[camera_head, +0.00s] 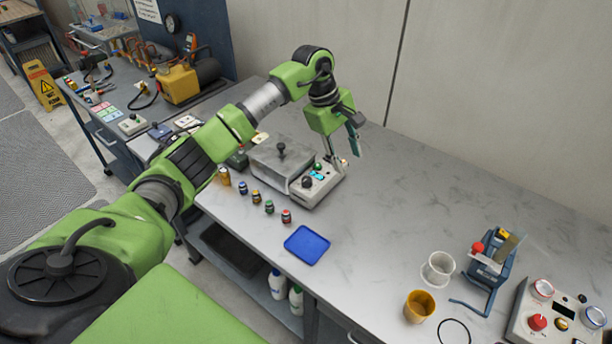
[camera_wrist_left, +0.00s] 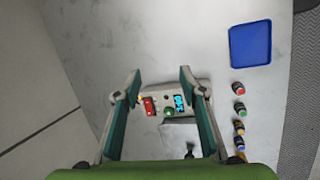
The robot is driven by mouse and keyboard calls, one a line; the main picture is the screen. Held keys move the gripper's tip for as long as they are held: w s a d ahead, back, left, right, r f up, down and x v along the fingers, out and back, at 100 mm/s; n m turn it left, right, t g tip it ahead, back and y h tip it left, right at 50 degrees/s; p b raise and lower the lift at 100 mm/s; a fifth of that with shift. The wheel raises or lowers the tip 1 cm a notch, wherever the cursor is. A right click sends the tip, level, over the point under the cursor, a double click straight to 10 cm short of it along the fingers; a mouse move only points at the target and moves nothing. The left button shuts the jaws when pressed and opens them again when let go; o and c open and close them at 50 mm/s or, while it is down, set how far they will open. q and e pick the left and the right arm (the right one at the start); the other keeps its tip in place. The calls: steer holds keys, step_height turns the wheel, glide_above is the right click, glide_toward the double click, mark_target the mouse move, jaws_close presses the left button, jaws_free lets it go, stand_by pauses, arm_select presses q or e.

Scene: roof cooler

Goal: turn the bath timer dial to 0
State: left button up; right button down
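The bath (camera_head: 280,155) is a grey box with a lid and a black knob, standing on the bench. Its control panel (camera_head: 322,186) carries a black dial (camera_head: 307,182), a lit blue display (camera_head: 318,175) and a green button (camera_head: 318,166). My left gripper (camera_head: 342,155) is over the far right end of the panel. In the left wrist view the gripper (camera_wrist_left: 160,74) is open and empty, its two fingers apart. Between them show a red switch (camera_wrist_left: 148,106), the green button (camera_wrist_left: 168,109) and the display (camera_wrist_left: 180,103). The dial is not clear there; the right-hand finger may hide it. My right gripper is not in view.
Several small capped bottles (camera_head: 269,207) stand in a row before the bath. A blue tray (camera_head: 307,245) lies nearer the bench edge. Cups (camera_head: 419,306), a blue device (camera_head: 487,270) and another knobbed panel (camera_head: 537,322) are at the right. The wall stands behind; the middle of the bench is clear.

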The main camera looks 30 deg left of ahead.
mark_target(306, 178)
arm_select(q)
steer(key=s+a+r+g+y, duration=0.2)
steer(key=s+a+r+y, duration=0.1)
steer(key=a, duration=0.8)
steer(key=f+p, duration=0.1)
steer(key=f, duration=0.3)
steer(key=f+p, duration=0.2)
steer(key=f, duration=0.2)
steer(key=d+f+p, duration=0.1)
steer(key=f, duration=0.3)
steer(key=shift+w+f, duration=0.15)
steer(key=shift+a+f, duration=0.1)
steer(key=shift+f, duration=0.65)
jaws_close()
